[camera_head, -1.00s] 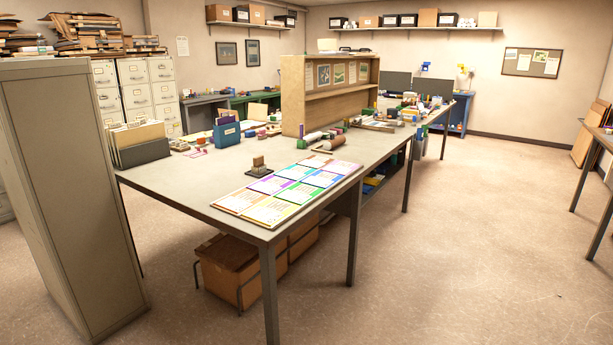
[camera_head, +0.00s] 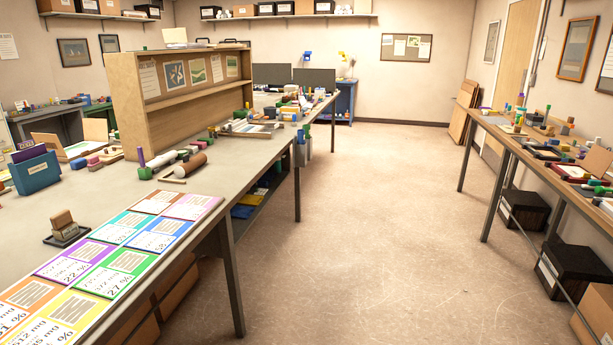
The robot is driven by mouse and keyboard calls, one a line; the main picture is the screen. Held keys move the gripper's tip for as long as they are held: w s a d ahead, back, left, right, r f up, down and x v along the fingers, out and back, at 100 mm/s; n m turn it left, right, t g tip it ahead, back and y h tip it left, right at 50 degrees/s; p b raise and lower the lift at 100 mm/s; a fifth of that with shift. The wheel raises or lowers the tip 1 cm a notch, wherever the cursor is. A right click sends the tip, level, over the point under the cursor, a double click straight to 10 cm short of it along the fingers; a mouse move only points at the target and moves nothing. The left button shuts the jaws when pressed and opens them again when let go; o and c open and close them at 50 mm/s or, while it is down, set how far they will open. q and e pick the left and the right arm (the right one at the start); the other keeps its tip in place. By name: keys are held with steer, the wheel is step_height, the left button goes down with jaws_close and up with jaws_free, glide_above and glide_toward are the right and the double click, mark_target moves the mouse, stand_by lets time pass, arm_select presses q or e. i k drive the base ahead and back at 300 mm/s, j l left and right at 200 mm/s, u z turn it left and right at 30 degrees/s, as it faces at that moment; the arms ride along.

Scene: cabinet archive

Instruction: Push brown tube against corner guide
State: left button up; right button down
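A brown tube (camera_head: 190,166) lies on the grey table near the foot of the wooden shelf unit. A thin, light, angled piece (camera_head: 172,179) lies at its near left end and looks like the corner guide; I cannot tell whether the two touch. A white roll (camera_head: 160,160) lies just behind the tube, beside a green block with a purple peg (camera_head: 143,167). Neither of my grippers is in view.
Coloured cards (camera_head: 128,258) cover the table's near edge, with a stamp on a dark pad (camera_head: 66,233) beside them. The wooden shelf unit (camera_head: 128,112) stands behind the tube. Open floor (camera_head: 370,220) separates this table from the cluttered right-hand table (camera_head: 480,130).

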mark_target(189, 166)
steer(key=i+u, duration=0.15)
steer(key=i, duration=0.3)
steer(key=i+l+u, duration=0.1)
steer(key=i, duration=0.3)
steer(key=i+l+u, duration=0.15)
steer(key=i, duration=0.3)
steer(key=i+l+u, duration=0.1)
steer(key=i, duration=0.3)
steer(key=l, duration=0.1)
